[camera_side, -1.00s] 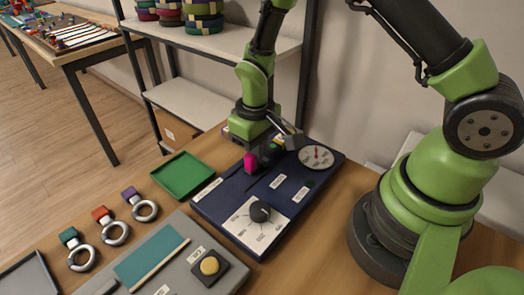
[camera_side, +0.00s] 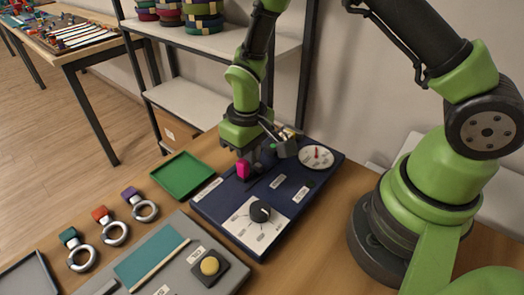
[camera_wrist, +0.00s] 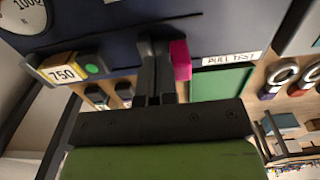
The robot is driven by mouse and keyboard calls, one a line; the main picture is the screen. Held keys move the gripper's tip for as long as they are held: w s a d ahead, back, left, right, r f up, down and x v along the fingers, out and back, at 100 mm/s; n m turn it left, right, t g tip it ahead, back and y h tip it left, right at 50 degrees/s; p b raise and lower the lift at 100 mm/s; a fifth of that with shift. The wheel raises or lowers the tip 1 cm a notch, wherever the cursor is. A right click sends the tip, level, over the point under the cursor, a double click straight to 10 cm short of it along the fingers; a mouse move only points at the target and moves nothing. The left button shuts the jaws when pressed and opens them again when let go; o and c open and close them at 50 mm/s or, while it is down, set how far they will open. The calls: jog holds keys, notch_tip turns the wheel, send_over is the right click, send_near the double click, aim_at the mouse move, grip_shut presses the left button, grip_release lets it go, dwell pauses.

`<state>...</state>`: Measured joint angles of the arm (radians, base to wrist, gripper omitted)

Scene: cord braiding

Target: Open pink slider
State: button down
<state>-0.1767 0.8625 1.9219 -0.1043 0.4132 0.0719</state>
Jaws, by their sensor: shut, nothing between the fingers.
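The pink slider (camera_side: 243,169) is a small upright block on the dark blue panel (camera_side: 222,203). It also shows in the wrist view (camera_wrist: 181,60), right beside my fingers. My gripper (camera_side: 256,167) is shut and empty, low over the panel. Its closed fingertips (camera_wrist: 154,45) stand against or very close to one side of the slider, on the dial-gauge side in the side view. The fingers are beside the slider, not around it. Whether they touch is hard to tell. My gripper hides part of the slider's track.
The panel also carries a black knob (camera_side: 260,211) on a white scale and a round gauge (camera_side: 316,157). A block labelled 750 (camera_wrist: 62,74) is close to my gripper. A green tray (camera_side: 183,175) and several ring-handled pieces lie left of the panel.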

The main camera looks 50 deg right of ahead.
jog(key=shift+d, duration=0.15)
jog(key=shift+d, duration=0.45)
notch_tip(320, 180, up, 11)
dwell(0.5)
jog(key=s+d+r+m+t+y, duration=0.1)
jog(key=s+r+m+t, duration=0.3)
jog(key=s+r, duration=1.1)
jog(key=t+y, duration=0.1)
jog(key=t, duration=0.2)
jog(key=shift+s+d, duration=0.25)
jog(key=shift+s, duration=0.1)
